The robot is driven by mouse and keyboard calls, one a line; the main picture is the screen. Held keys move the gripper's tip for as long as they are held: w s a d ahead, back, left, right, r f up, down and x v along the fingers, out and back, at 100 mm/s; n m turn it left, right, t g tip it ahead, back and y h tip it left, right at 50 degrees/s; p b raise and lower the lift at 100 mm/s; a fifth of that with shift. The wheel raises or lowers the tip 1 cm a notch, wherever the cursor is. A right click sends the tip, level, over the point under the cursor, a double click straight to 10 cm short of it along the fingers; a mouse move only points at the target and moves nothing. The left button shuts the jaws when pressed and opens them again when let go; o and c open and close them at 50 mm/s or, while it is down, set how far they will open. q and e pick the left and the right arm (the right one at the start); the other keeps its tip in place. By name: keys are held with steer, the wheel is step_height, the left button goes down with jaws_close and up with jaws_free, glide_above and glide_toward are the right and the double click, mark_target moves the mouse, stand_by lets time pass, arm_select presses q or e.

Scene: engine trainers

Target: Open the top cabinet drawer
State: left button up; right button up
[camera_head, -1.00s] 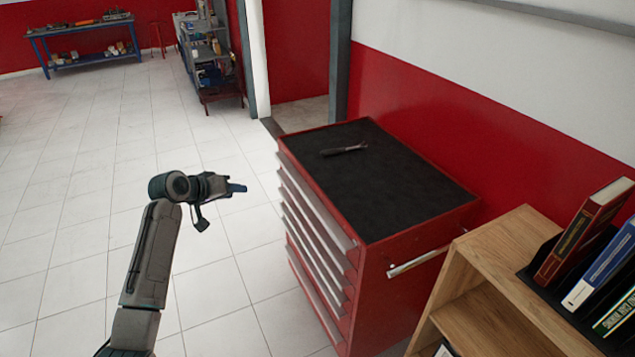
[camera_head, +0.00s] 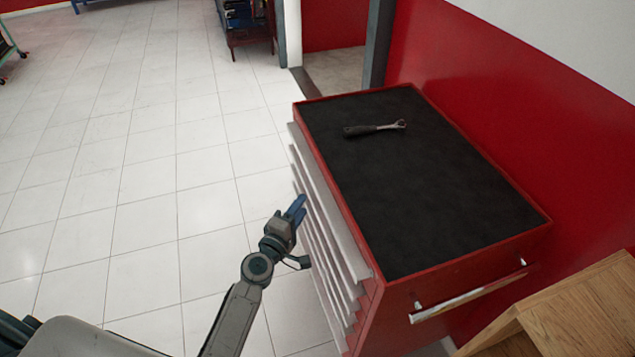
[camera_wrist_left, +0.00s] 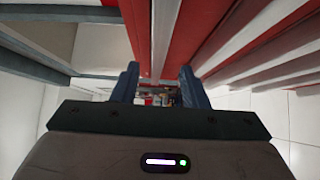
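The red tool cabinet (camera_head: 450,275) stands at the right in the head view, its stacked drawers facing left. The top drawer's pale front strip (camera_head: 335,215) runs just below the cabinet top, and the drawer looks shut. My left gripper (camera_head: 298,207) is beside the drawer fronts, near the upper strips. In the left wrist view its two fingers (camera_wrist_left: 160,86) are apart, with a pale strip (camera_wrist_left: 160,38) and red cabinet faces ahead between and around them. I cannot tell whether the fingers touch the strip. My right gripper is not in view.
A ratchet-like tool (camera_head: 375,129) lies on the cabinet's black top mat (camera_head: 430,190). A side bar handle (camera_head: 468,297) faces a wooden shelf (camera_head: 585,310) at lower right. The tiled floor (camera_head: 150,180) left of the cabinet is clear.

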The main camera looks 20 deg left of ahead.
mark_target(314, 188)
arm_select(q)
steer(key=w, duration=0.3)
steer(key=shift+w+d+r, duration=0.15)
steer(key=shift+w+d, duration=0.2)
steer(key=w, duration=0.4)
steer(key=shift+d+f+p, duration=0.25)
steer(key=shift+d+p, duration=0.05)
steer(key=shift+d, duration=0.05)
steer(key=shift+w+d, duration=0.1)
steer(key=shift+w, duration=0.45)
steer(key=shift+c, duration=1.1)
jaws_close()
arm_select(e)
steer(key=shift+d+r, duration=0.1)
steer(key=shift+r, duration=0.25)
